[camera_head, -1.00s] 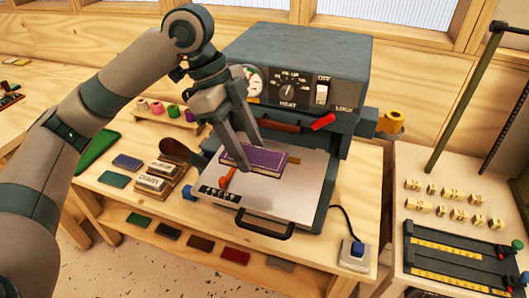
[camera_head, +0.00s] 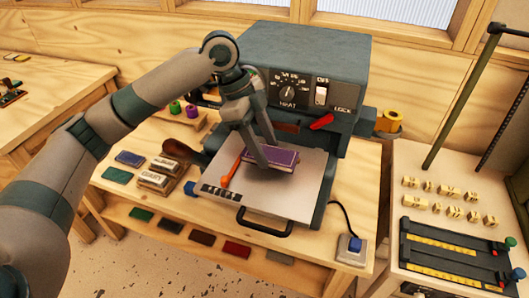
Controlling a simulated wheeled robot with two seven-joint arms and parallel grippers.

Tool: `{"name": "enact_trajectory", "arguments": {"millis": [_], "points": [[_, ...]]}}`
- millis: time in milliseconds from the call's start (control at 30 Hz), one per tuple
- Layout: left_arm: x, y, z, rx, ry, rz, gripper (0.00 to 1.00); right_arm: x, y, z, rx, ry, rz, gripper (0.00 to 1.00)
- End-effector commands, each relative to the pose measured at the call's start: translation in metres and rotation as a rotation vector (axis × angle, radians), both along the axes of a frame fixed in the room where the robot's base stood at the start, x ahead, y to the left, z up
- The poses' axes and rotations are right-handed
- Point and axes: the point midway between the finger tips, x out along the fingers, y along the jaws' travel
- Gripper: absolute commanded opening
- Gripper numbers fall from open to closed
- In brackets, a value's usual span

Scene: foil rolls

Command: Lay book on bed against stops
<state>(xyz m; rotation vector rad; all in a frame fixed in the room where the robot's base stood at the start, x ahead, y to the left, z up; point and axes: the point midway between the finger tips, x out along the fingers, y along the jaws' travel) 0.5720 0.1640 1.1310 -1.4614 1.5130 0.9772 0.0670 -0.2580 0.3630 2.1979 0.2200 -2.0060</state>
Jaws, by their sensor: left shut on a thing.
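A purple book (camera_head: 283,158) is over the metal bed (camera_head: 277,199) of the grey foil press (camera_head: 310,75). My left gripper (camera_head: 264,160) is shut on the book at its left part, and the fingers hide some of it. The book lies roughly level, close to the bed; I cannot tell whether it touches it. An orange-red stop (camera_head: 233,171) shows on the bed to the left of the book. Any other stops are hidden or too small to tell. My right gripper is not in view.
The press has a front handle (camera_head: 265,222) and a red lever (camera_head: 321,122). Wooden blocks (camera_head: 158,174) and coloured pads stand left of the bed. A blue-button switch (camera_head: 350,248) is at front right. A side table (camera_head: 450,164) holds brass type and a ruled composing tray.

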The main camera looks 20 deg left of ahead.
Motion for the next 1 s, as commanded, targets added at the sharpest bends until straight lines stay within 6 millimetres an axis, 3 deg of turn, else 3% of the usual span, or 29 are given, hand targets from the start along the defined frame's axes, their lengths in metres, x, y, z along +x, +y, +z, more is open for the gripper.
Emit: {"name": "enact_trajectory", "arguments": {"millis": [233,633,667,733,1000], "points": [[-0.001,0.001,-0.025,0.001,0.001,0.001,0.22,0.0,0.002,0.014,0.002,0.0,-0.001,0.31],[0.0,0.0,-0.03,0.001,-0.001,0.0,0.22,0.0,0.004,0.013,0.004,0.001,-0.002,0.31],[0.0,0.001,-0.03,0.001,-0.001,0.0,0.49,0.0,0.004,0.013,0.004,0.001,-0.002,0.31],[0.0,0.001,-0.03,0.001,-0.001,-0.001,0.65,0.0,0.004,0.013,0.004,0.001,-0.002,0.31],[0.0,0.0,-0.03,0.001,-0.001,-0.001,0.65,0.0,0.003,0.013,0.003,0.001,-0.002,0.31]]}}
